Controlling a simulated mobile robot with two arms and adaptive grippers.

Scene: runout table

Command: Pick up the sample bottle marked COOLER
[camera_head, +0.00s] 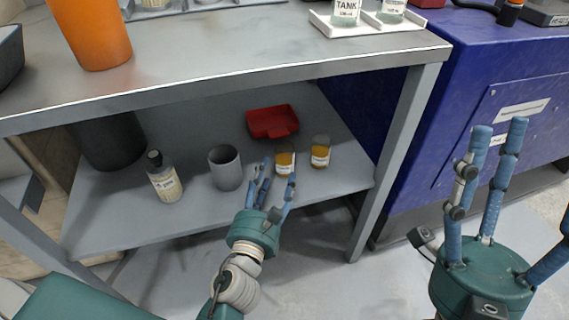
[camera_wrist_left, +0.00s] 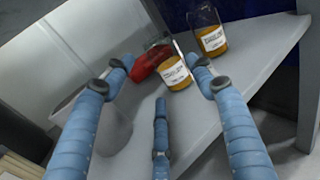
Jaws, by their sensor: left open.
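Two small clear bottles with amber liquid and white labels stand on the lower shelf: a nearer one (camera_head: 285,161) and one to its right (camera_head: 320,153). Their labels are too small to read, so I cannot tell which is marked COOLER. My left gripper (camera_head: 277,176) is open and empty at the nearer bottle, partly in front of it. In the left wrist view the nearer bottle (camera_wrist_left: 174,73) shows just beyond the spread fingertips (camera_wrist_left: 163,85), and the other bottle (camera_wrist_left: 212,40) stands behind right. My right gripper (camera_head: 505,150) is open and empty, in front of the blue cabinet.
On the grey lower shelf (camera_head: 110,220) stand a grey cup (camera_head: 225,168), a labelled dark-capped bottle (camera_head: 164,180) and a red bin (camera_head: 272,122). The tabletop edge (camera_head: 230,85) overhangs them. A bottle marked TANK (camera_head: 346,10) stands above. A table leg (camera_head: 385,160) is right.

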